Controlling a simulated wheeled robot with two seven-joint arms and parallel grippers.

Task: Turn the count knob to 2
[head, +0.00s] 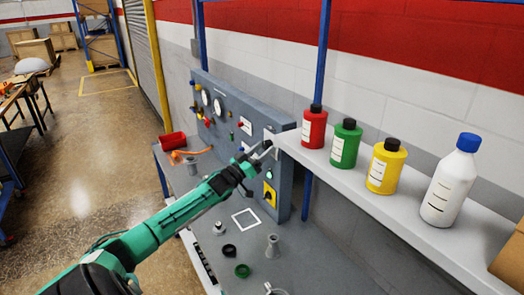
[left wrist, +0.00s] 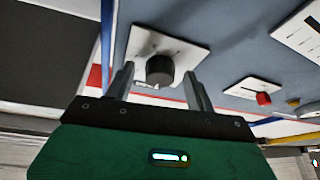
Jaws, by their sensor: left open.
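The count knob (left wrist: 160,70) is a dark round knob on a white plate (left wrist: 185,47) on the blue-grey panel, seen in the left wrist view. My left gripper (left wrist: 159,73) is open, with one finger on each side of the knob. I see gaps between the fingers and the knob; I cannot tell how far the tips reach along it. The knob's pointer and setting cannot be read. In the head view my left gripper (head: 262,150) is at the right part of the control panel (head: 225,112), and the knob cannot be made out there. My right gripper is not in view.
A shelf (head: 318,162) with red (head: 314,128), green (head: 345,145), yellow (head: 385,168) and white (head: 450,182) bottles juts out right of the gripper. A yellow switch (head: 269,194) sits below it. A red slider (left wrist: 264,99) is beside the knob. Small parts stand on the bench (head: 325,268).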

